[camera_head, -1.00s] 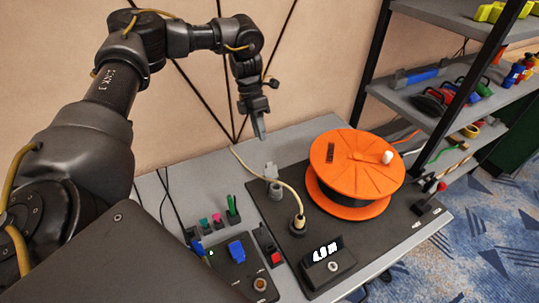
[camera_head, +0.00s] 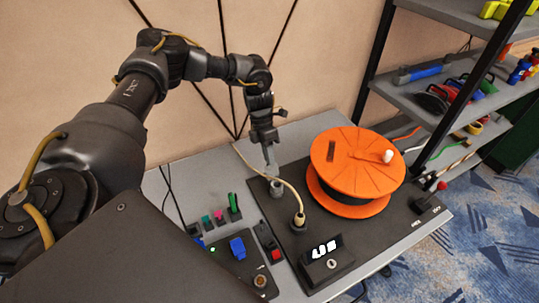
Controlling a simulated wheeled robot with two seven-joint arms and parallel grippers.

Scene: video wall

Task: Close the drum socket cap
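The orange cable drum (camera_head: 340,158) stands on a dark base plate on the table. A small grey socket (camera_head: 277,188) sits on the plate left of the drum. My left gripper (camera_head: 270,168) points down right at this socket, its fingertips at or just above it. The raised grey cap seen there before is now mostly hidden by or merged with the fingers, so I cannot tell its angle or whether they touch it. The fingers look close together, but their gap is not clear. My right gripper is not in view.
A yellowish cable (camera_head: 283,183) arches beside the socket to a plug (camera_head: 298,220) in the plate. A display box (camera_head: 326,262) stands at the front, and a control box with a blue switch (camera_head: 237,247) at the left. A tool shelf (camera_head: 440,85) stands at the right.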

